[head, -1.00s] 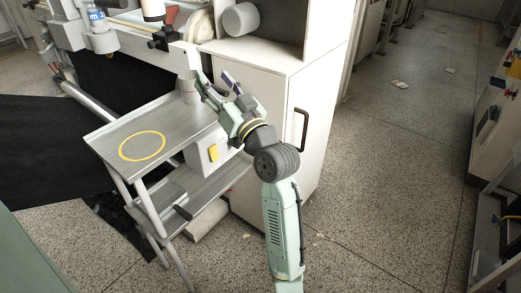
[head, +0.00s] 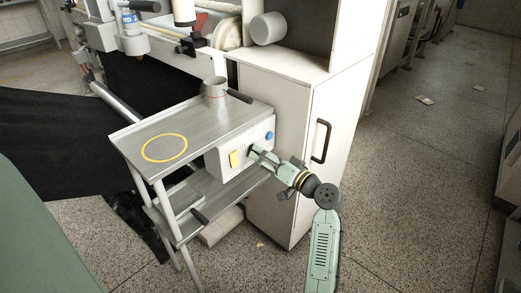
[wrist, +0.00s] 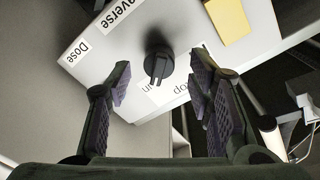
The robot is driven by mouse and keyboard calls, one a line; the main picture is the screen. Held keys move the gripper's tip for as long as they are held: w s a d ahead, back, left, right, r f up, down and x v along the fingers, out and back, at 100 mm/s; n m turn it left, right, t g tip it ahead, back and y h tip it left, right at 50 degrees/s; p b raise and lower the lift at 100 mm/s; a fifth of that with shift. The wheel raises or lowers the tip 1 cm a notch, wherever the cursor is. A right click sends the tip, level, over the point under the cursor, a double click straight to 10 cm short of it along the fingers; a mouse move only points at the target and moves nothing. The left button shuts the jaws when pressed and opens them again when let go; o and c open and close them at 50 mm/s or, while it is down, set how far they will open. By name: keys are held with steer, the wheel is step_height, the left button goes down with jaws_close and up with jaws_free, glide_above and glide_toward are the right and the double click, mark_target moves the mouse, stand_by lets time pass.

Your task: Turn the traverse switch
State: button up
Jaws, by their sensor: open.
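The traverse switch is a black rotary knob (wrist: 158,66) on a white control box (head: 226,160). In the wrist view it sits below a label ending in "averse" (wrist: 122,14), with another label partly hidden beneath it. My gripper (wrist: 158,92) is open, with one finger pad on each side of the knob's lower end in the picture; I cannot tell whether either touches it. In the head view my gripper (head: 258,155) is at the front of the box and hides the knob.
A yellow note (wrist: 228,20) and a blue button (head: 269,135) are on the box. The box is on a metal cart (head: 135,137) carrying a grey cup (head: 214,88). A white cabinet (head: 285,100) with a dark handle (head: 321,141) stands close behind my arm.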

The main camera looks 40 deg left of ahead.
steer(key=shift+w+a, duration=0.15)
steer(key=shift+a, duration=0.85)
jaws_close()
